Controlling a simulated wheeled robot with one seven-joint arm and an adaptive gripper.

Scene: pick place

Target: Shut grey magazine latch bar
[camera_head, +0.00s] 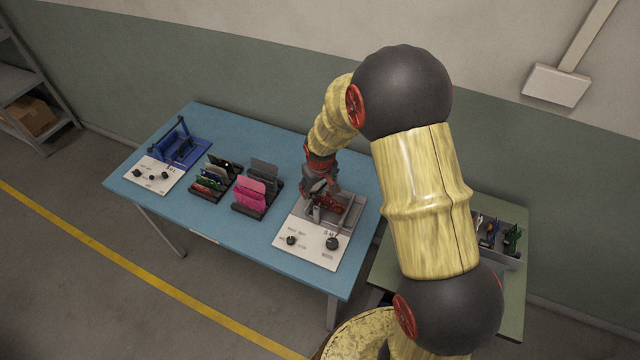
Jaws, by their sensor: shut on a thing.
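The grey magazine (350,214) stands on a white panel with black knobs, at the right end of the blue table. My gripper (318,194) is down at the left part of this magazine, with its fingers shut on what looks like the grey latch bar. The fingers and my wrist hide most of the bar, so its exact angle cannot be told. Something red shows inside the magazine beside the fingers.
The white panel (310,250) has knobs at its front. Left of it on the blue table (240,136) stand a rack with pink boards (250,194), a rack with mixed boards (212,177) and a blue magazine (182,148). A green table (510,290) with a bin is at right.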

